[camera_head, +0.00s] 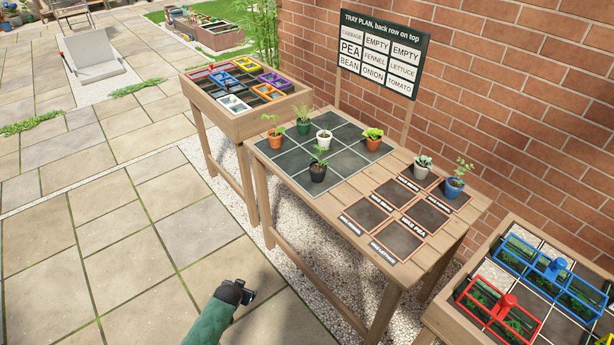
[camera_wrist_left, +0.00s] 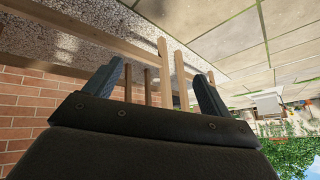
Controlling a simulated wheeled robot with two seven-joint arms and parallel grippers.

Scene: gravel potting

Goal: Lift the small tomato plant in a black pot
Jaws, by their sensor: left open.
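The small tomato plant in a black pot (camera_head: 318,173) stands upright on the dark gridded tray (camera_head: 345,165) on the wooden table, in the row nearer me. My left gripper (camera_head: 239,291) is at the bottom of the head view, out in front of the table and well apart from the pot. In the left wrist view the two fingers of my left gripper (camera_wrist_left: 161,80) are spread with nothing between them. The plant does not show in the left wrist view. My right gripper is in neither view.
On the tray are a white pot (camera_head: 324,138), a green pot (camera_head: 303,126) and terracotta pots (camera_head: 275,136). A grey pot (camera_head: 422,168) and a blue pot (camera_head: 454,188) stand on labelled squares. A sign (camera_head: 383,52) stands behind; planters flank the table.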

